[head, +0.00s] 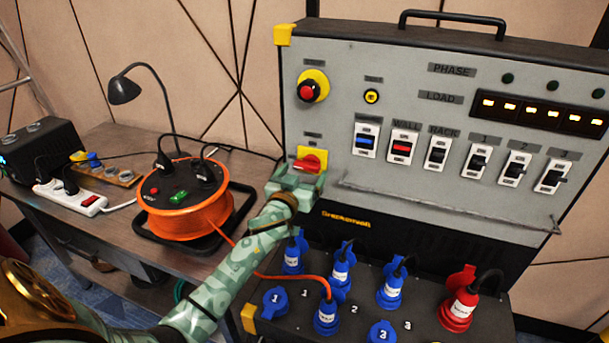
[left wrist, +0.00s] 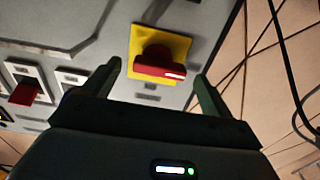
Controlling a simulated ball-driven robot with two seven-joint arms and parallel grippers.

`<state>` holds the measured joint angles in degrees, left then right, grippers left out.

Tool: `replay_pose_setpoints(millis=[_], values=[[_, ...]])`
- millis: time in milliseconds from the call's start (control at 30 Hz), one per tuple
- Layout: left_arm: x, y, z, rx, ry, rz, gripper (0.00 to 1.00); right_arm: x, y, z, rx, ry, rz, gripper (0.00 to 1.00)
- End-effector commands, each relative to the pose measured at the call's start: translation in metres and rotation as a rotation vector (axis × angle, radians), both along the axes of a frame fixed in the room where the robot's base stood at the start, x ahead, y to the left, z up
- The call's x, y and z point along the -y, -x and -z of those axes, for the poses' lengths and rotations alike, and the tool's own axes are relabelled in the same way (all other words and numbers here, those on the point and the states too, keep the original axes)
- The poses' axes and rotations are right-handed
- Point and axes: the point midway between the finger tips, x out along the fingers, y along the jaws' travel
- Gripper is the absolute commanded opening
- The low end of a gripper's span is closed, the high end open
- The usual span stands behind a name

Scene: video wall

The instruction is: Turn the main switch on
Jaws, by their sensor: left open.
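The main switch is a red rotary knob (head: 312,162) on a yellow plate at the lower left of the grey panel. In the left wrist view, its red handle (left wrist: 160,71) with a white mark at one end lies crosswise on the yellow plate (left wrist: 178,42). My left gripper (head: 298,179) is just in front of and below the switch in the head view. Its two fingers are apart, one on each side of the handle in the left wrist view, with visible gaps. I cannot tell the remaining depth to the knob. My right gripper is not in view.
A red emergency button (head: 307,91) sits above the switch, and a row of rocker switches (head: 437,153) to its right. A bent metal rail (head: 440,207) crosses the panel below them. Blue plugs (head: 341,268) stand below. An orange cable reel (head: 185,215) is on the left table.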

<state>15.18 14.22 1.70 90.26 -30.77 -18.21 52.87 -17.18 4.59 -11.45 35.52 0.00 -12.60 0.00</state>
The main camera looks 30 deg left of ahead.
Motion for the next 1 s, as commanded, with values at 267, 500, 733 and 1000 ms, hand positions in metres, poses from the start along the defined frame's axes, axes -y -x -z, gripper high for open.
replay_pose_setpoints(millis=[267,500,733,1000], values=[[-0.0031,-0.0129,-0.0003,0.0,-0.001,0.0,0.85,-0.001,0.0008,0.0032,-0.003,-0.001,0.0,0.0],[-0.003,-0.0125,-0.0004,0.0,-0.001,0.0,0.63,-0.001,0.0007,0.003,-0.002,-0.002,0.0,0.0],[-0.0029,-0.0125,-0.0003,0.0,-0.002,0.0,0.41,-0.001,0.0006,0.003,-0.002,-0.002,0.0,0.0],[-0.003,-0.0124,-0.0013,-0.013,-0.055,0.0,0.41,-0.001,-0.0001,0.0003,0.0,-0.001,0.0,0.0]])
